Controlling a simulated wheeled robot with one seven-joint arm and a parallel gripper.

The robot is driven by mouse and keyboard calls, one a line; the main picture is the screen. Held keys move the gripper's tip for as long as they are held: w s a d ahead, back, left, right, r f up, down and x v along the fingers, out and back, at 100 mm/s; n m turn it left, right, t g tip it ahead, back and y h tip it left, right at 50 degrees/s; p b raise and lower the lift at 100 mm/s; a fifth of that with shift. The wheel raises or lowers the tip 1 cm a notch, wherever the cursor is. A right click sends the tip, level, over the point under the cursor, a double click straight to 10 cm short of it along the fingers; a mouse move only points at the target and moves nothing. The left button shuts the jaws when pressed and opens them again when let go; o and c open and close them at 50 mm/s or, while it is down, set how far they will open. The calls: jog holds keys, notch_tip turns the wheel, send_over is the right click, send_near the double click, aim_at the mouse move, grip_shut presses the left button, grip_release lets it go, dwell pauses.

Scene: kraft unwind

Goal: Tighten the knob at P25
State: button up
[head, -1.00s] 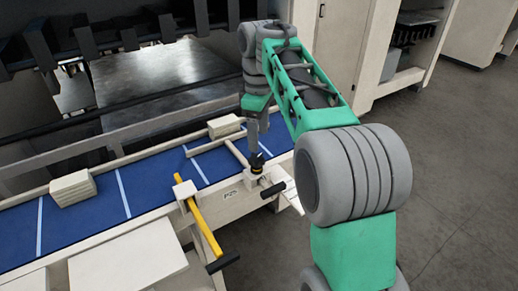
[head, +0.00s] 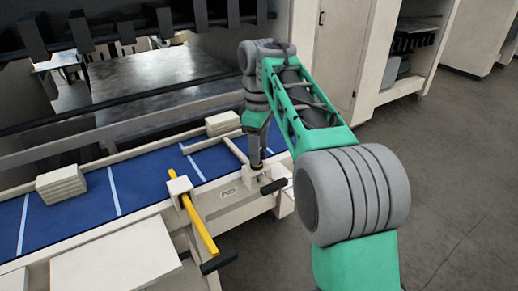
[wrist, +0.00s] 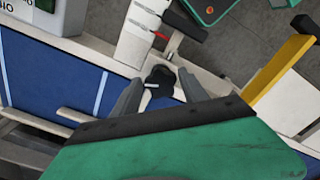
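The black knob (wrist: 160,77) with a white mark on its top shows in the wrist view, beyond and between my fingertips. My gripper (wrist: 160,88) points down at it, with its two grey fingers apart on either side. A gap shows between the fingers and the knob, so I see no grip on it. In the head view my gripper (head: 257,161) is right over the knob's block at the near edge of the blue belt, and mostly hides the knob. A small label plate (head: 228,192) is on the rail to the left; its text is too small to read.
A yellow lever (head: 199,222) with a black handle stands left of the knob. Another black handle (head: 273,186) juts out just in front of it. Stacks of pale blocks (head: 61,184) sit on the blue belt (head: 140,187). A white scale with a red pointer (wrist: 160,35) lies beside the knob.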

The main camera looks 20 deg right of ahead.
jog(key=c, duration=1)
jog(key=shift+m, duration=0.3)
jog(key=m, duration=0.3)
jog(key=shift+s+a, duration=0.1)
jog(key=m, duration=0.5)
jog(key=shift+a, duration=0.1)
jog(key=shift+o, duration=0.2)
jog(key=m, duration=0.6)
jog(key=shift+a+r, duration=0.2)
jog(key=m, duration=0.7)
jog(key=shift+w+a+r, duration=0.1)
jog(key=shift+w+a, duration=0.05)
jog(key=shift+w, duration=0.05)
jog(key=shift+c, duration=0.2)
